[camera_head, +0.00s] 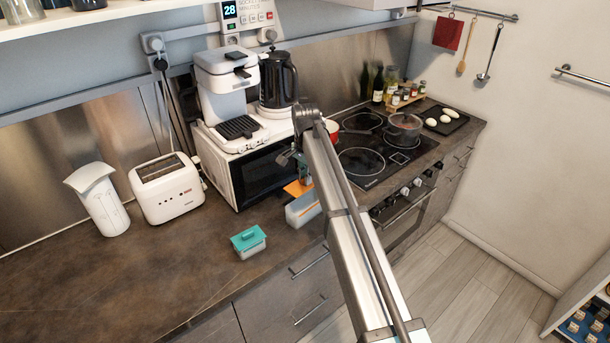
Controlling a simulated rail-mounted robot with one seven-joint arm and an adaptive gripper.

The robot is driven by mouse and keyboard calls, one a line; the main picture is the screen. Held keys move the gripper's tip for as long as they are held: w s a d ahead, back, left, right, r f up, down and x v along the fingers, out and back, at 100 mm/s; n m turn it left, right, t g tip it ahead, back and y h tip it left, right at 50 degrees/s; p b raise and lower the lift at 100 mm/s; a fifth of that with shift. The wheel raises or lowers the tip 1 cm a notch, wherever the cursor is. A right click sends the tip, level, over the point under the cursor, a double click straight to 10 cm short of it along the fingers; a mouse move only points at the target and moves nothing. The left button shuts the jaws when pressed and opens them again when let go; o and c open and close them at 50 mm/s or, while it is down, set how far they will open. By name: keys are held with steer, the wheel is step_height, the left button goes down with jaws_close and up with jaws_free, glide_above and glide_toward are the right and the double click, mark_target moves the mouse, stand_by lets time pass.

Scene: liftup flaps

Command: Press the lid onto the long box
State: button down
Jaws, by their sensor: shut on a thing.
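The long box (302,213) is a pale, translucent container standing on the dark worktop near its front edge, partly hidden by my arm. Orange shows at its upper part. An orange lid (293,188) is just behind and above the box, under my gripper (304,179). My gripper is shut on the orange lid, though the fingertips are small and partly covered by my arm. I cannot tell whether the lid touches the box.
A small box with a teal lid (248,238) stands left of the long box. A white microwave (226,163) is close behind, with a toaster (167,188) to the left. The hob (362,160) with a pot (403,130) is to the right.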

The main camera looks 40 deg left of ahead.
steer(key=shift+s+a, duration=0.1)
steer(key=shift+s, duration=0.05)
stand_by(0.3)
steer(key=shift+f+b, duration=1.05)
steer(key=shift+f, duration=2.35)
steer(key=shift+f, duration=0.45)
steer(key=c, duration=0.6)
jaws_free()
steer(key=shift+c, duration=0.2)
steer(key=shift+r+p, duration=1.55)
steer(key=shift+r, duration=1.95)
